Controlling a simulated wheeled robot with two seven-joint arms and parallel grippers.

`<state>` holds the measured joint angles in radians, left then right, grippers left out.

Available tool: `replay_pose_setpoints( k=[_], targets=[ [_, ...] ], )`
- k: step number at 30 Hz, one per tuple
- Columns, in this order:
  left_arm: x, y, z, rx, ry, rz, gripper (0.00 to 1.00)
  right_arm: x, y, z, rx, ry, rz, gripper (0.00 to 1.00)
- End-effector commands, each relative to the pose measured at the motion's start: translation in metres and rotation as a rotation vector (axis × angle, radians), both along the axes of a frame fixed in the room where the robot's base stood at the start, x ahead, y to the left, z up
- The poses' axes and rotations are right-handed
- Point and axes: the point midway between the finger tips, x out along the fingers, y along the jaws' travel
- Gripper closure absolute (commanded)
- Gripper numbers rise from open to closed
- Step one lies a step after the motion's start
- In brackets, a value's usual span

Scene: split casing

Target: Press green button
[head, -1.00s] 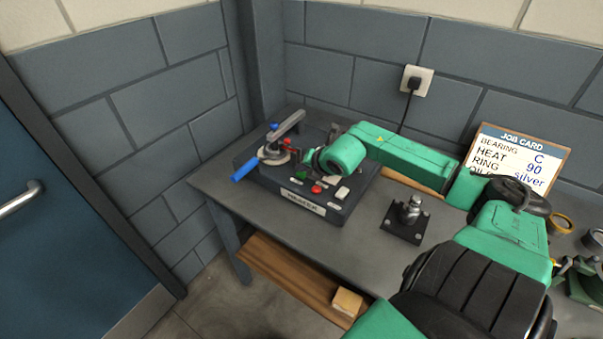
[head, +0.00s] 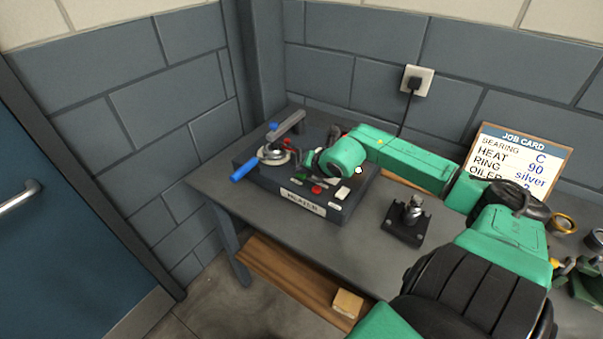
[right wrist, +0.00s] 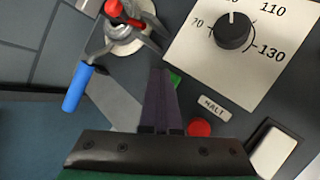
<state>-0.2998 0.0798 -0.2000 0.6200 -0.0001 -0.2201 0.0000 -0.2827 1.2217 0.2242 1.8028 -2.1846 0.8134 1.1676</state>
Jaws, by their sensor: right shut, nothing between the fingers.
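The green button (head: 301,177) is on the front left of the dark heater box's sloping top. In the right wrist view the green button (right wrist: 176,78) shows only in part, behind the tips of my fingers. My right gripper (right wrist: 162,72) is shut and empty, with its fingertips over or beside the button. I cannot tell whether they touch it. In the head view my right gripper (head: 312,163) is over the box, its fingers mostly hidden by the wrist. My left gripper is not in view.
A red button (right wrist: 199,127) with a HALT label and a white switch (right wrist: 273,152) are close to the right. A dial (right wrist: 232,30) and a clamp with a blue handle (head: 244,170) are also on the box. A metal post on a plate (head: 411,212) stands right.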

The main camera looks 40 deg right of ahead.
Motion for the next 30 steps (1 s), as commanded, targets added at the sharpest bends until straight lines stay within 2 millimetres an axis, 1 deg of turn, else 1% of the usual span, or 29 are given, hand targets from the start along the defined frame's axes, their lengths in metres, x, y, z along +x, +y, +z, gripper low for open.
replay_pose_setpoints(
  k=[4,12,22,30],
  targets=[
    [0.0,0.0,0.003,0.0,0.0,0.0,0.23,-0.001,0.0,0.002,0.0,0.003,0.0,1.0],
    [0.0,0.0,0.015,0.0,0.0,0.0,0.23,0.0,0.0,0.018,0.001,0.002,0.001,1.0],
    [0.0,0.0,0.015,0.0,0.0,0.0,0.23,0.0,0.0,0.019,0.0,0.001,0.0,1.0],
    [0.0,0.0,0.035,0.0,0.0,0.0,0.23,0.0,0.0,0.045,0.0,0.001,0.0,1.0]
  ],
)
